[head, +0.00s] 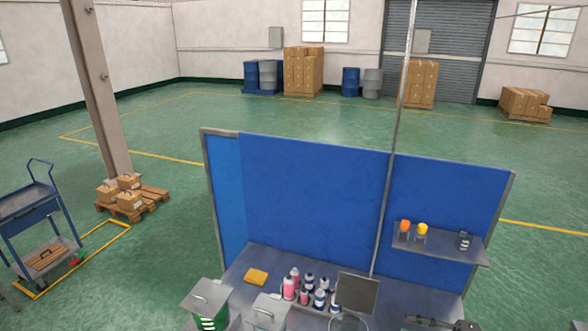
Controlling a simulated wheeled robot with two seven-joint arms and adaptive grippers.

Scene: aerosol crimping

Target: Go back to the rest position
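Neither of my grippers can be made out in the head view. The workbench (262,258) stands at the bottom centre, with a blue panel (310,195) behind it. Several pink, white and dark bottles (305,290) stand grouped on the bench. A yellow block (256,276) lies to their left. A dark square plate (357,293) stands to their right. Dark items (435,322) at the bottom right edge are cut off, and I cannot tell what they are.
Two lidded bins (208,298) (266,312) stand at the bench's front left. A shelf (440,245) on the panel holds an orange and a yellow item. A thin post (398,130) rises behind the bench. A blue trolley (35,215) and a pallet (145,200) with boxes stand left.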

